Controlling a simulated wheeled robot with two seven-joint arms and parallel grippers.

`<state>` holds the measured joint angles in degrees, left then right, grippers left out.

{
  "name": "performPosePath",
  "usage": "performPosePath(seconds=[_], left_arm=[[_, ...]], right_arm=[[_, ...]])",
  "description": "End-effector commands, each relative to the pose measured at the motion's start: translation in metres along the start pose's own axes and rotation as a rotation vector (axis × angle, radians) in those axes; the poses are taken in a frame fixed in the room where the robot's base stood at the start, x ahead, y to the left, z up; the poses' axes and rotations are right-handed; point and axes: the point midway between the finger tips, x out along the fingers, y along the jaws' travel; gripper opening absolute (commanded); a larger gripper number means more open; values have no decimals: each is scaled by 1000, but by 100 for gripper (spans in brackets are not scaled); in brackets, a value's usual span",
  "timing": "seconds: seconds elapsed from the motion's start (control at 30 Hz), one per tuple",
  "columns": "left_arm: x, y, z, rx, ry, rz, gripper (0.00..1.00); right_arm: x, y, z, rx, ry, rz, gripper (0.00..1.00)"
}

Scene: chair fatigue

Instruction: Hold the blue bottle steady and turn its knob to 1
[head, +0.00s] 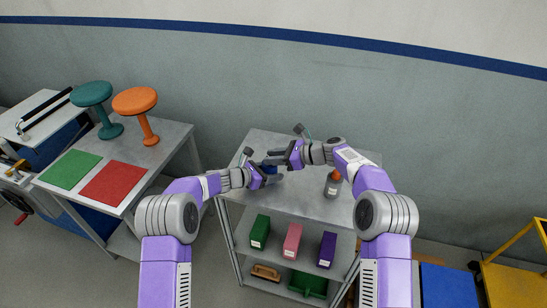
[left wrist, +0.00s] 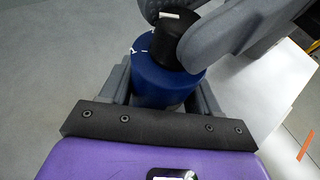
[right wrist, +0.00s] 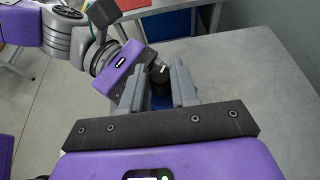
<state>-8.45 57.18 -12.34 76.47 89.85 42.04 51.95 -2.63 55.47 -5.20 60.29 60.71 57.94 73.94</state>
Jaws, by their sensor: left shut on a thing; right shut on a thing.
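The blue bottle (left wrist: 165,78) stands on the grey table top, with a black knob (left wrist: 179,38) on its top. A white pointer line shows on the knob and white marks show on the bottle's upper rim. I cannot read any number there. My left gripper (head: 263,173) is shut on the bottle's body from the left. My right gripper (head: 275,157) is shut on the knob, its fingers on either side of it. In the right wrist view the knob (right wrist: 159,80) sits between the fingertips, and the blue body below is mostly hidden.
A grey bottle with an orange top (head: 333,184) stands on the table (head: 300,205) right of my grippers. Green (head: 260,231), pink (head: 292,241) and purple (head: 327,250) boxes sit on the shelf below. Teal and orange stools (head: 135,101) stand on the left table.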

Motion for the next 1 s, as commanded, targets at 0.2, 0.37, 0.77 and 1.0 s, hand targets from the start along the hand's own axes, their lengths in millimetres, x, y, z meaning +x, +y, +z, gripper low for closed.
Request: performPosePath(seconds=[0.2, 0.37, 0.77, 1.0], left_arm=[[0, -1, 0, 0, 0, -3, 11], [0, -1, 0, 1, 0, -3, 11], [0, -1, 0, 1, 0, -2, 11], [0, -1, 0, 1, 0, -2, 11]], right_arm=[[-2, -1, 0, -14, 1, 31, 0], [-2, -1, 0, -14, 1, 31, 0], [-1, -1, 0, -13, 2, 31, 54], [-8, -2, 0, -13, 2, 29, 54]])
